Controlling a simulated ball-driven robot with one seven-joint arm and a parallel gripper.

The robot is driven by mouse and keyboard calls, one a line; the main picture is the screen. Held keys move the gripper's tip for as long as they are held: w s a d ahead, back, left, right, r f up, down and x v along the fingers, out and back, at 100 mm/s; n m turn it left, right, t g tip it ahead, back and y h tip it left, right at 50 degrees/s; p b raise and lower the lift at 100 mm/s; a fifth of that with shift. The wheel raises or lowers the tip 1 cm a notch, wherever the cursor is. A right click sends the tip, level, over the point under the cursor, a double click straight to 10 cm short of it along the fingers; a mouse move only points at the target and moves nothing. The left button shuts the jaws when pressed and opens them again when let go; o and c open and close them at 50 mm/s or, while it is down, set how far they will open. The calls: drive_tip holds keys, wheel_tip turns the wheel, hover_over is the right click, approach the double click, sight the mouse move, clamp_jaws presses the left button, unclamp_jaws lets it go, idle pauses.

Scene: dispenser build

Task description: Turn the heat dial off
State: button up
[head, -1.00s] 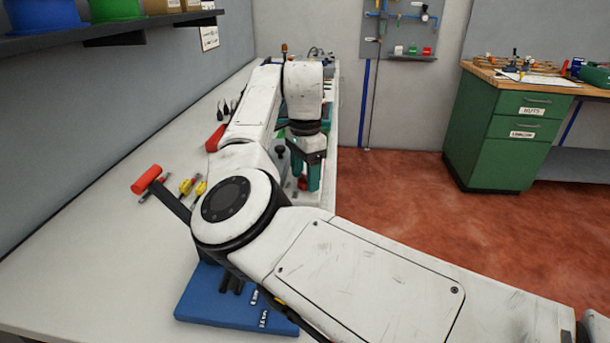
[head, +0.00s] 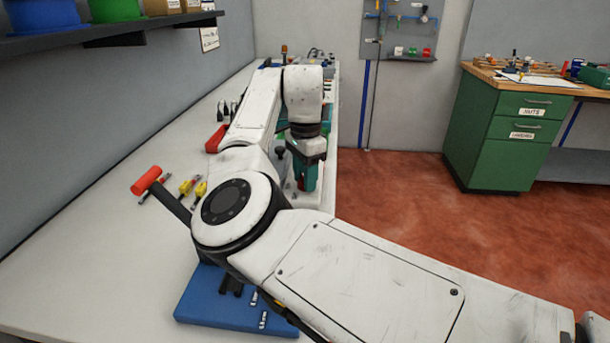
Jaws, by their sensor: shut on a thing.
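My gripper (head: 303,185) points down over the far right part of the white bench, near its right edge. Its teal fingers are closed together, low at a small pale device (head: 289,188) with a black knob on a stem at its left. A bit of red shows at the fingertips. The heat dial is hidden by the fingers, so its setting cannot be read.
The white bench (head: 110,250) holds a red-headed hammer (head: 147,180), yellow-handled tools (head: 193,186) and a blue mat (head: 215,306). My arm crosses above them. A shelf (head: 110,33) overhangs at upper left. A green cabinet (head: 503,130) stands right, beyond open red floor.

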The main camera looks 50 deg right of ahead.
drive_tip(key=shift+r+p, duration=0.15)
drive_tip(key=shift+p, duration=0.45)
drive_tip(key=shift+r+n+p, duration=0.15)
drive_tip(key=shift+n+p, duration=0.55)
drive_tip(key=shift+p, duration=0.25)
drive_tip(key=n+p, duration=0.2)
drive_tip(key=p, duration=0.2)
drive_tip(key=shift+s+r, duration=0.1)
drive_tip(key=n+p, duration=0.4)
drive_tip(key=p, duration=0.1)
drive_tip(key=n+p, duration=0.4)
drive_tip(key=p, duration=0.1)
drive_tip(key=shift+n, duration=0.3)
drive_tip(key=n+p, duration=0.5)
drive_tip(key=n, duration=0.1)
drive_tip(key=shift+f+p, duration=0.2)
drive_tip(key=shift+p, duration=0.1)
drive_tip(key=n+p, duration=0.2)
drive_tip(key=n, duration=0.3)
drive_tip(key=shift+f+n, duration=0.15)
drive_tip(key=shift+n, duration=0.25)
